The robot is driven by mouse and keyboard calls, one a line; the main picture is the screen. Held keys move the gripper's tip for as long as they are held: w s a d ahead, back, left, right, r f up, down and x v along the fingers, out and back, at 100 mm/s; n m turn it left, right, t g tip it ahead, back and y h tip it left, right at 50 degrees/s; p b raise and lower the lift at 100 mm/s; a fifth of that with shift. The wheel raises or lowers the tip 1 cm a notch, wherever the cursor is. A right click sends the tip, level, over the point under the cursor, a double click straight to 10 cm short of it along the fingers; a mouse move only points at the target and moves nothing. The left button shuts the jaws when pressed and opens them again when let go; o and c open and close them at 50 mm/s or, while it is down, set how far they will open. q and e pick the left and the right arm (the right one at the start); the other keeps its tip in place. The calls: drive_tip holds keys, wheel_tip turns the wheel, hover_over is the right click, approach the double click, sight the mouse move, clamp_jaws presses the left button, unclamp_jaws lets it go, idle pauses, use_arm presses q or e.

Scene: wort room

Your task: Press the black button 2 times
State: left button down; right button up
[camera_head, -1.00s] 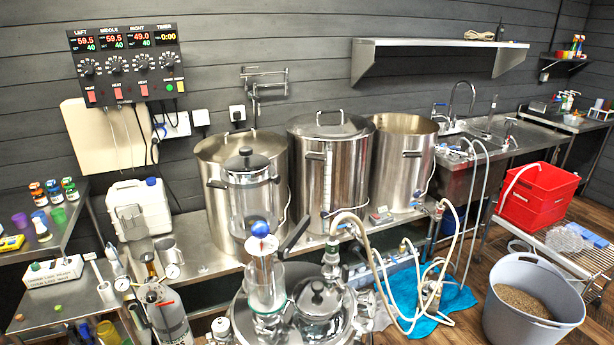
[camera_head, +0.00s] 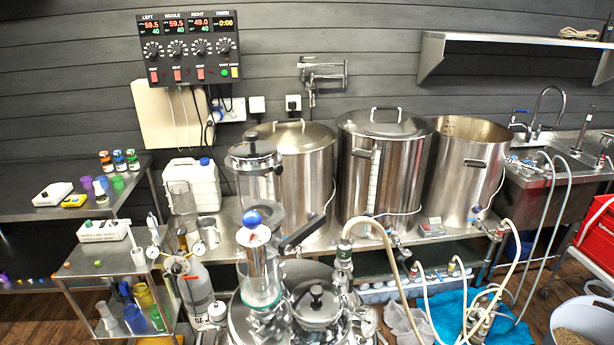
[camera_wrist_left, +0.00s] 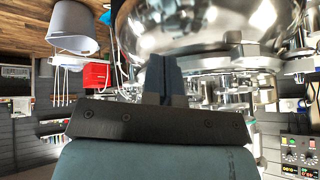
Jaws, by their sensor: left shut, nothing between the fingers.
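I cannot make out a distinct black button in either view. A black control panel (camera_head: 190,48) hangs on the back wall at the upper left, with red displays, black dials (camera_head: 175,48), red switches and small green and yellow buttons. The panel also shows sideways at the lower right edge of the left wrist view (camera_wrist_left: 298,158). My left gripper (camera_wrist_left: 165,75) is shut and empty in the left wrist view, with a shiny steel vessel (camera_wrist_left: 215,25) behind its fingers. Neither gripper shows in the head view.
A steel vessel with glass and hoses (camera_head: 315,305) fills the front centre. Several steel kettles (camera_head: 385,165) stand on the bench behind it. A side table with bottles (camera_head: 60,205) is at left. A grey tub (camera_head: 585,318) and red crate (camera_head: 598,235) are at right.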

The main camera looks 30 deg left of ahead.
sight(277, 169)
use_arm(q)
drive_tip(key=w+a+r+m+t+y, duration=0.2)
drive_tip(key=w+r+m+t+y, duration=0.3)
drive_tip(key=w+r+m, duration=0.75)
drive_tip(key=w+d+r+m+t+y, duration=0.1)
drive_tip(key=w+r, duration=0.4)
drive_tip(key=r, duration=0.6)
drive_tip(key=w+d+r+m+t+y, duration=0.2)
drive_tip(key=w+r+y, duration=0.3)
drive_tip(key=r, duration=0.6)
drive_tip(key=shift+w+d+t+b, duration=0.25)
drive_tip(key=shift+w+t+b, duration=0.1)
drive_tip(key=shift+w+t, duration=0.2)
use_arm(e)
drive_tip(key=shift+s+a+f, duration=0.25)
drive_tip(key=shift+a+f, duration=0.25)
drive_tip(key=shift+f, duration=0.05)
use_arm(q)
drive_tip(key=shift+a, duration=0.1)
drive_tip(key=w+a, duration=0.1)
drive_tip(key=a, duration=0.7)
drive_tip(key=shift+w+a+b, duration=0.3)
drive_tip(key=shift+b, duration=0.15)
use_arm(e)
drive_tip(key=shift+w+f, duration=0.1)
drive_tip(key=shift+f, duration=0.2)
